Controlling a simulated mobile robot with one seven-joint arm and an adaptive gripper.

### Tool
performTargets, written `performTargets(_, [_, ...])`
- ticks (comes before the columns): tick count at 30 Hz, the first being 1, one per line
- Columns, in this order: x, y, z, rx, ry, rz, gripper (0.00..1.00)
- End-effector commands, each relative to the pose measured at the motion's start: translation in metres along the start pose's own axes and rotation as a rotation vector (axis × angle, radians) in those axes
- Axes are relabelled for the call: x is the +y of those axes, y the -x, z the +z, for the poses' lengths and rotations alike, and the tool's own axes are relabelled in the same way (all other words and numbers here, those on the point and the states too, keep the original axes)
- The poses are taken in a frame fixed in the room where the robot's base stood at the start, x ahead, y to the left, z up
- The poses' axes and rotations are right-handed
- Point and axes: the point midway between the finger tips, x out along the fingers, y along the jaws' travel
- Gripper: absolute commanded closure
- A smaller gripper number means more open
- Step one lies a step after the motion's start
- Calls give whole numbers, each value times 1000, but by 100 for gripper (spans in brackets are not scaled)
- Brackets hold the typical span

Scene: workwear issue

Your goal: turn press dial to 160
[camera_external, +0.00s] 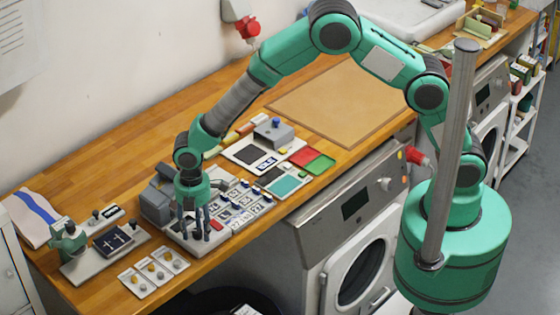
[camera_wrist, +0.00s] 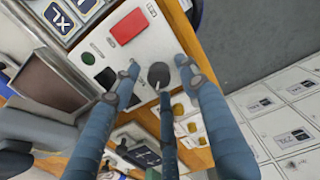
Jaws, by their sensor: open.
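The press dial (camera_wrist: 157,80) is a dark round knob on a light grey control panel (camera_wrist: 145,55) in the wrist view. Its scale and the value it points to are too small to read. My gripper (camera_wrist: 160,68) is open, with its blue-grey fingers around the dial; I cannot tell whether any finger touches it. In the external view my gripper (camera_external: 194,228) points down over the front of the grey press (camera_external: 157,200), and its fingers hide the dial there.
Three small cards (camera_external: 153,272) and a green-handled device (camera_external: 70,242) stand left. A brown board (camera_external: 340,100) lies clear behind.

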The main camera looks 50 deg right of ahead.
Motion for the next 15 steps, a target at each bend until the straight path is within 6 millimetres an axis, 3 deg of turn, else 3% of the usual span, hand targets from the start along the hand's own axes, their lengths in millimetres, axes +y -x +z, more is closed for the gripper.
performTargets(8, [0,-1,0,0,0,0,57])
performTargets(15, [0,-1,0,0,0,0,100])
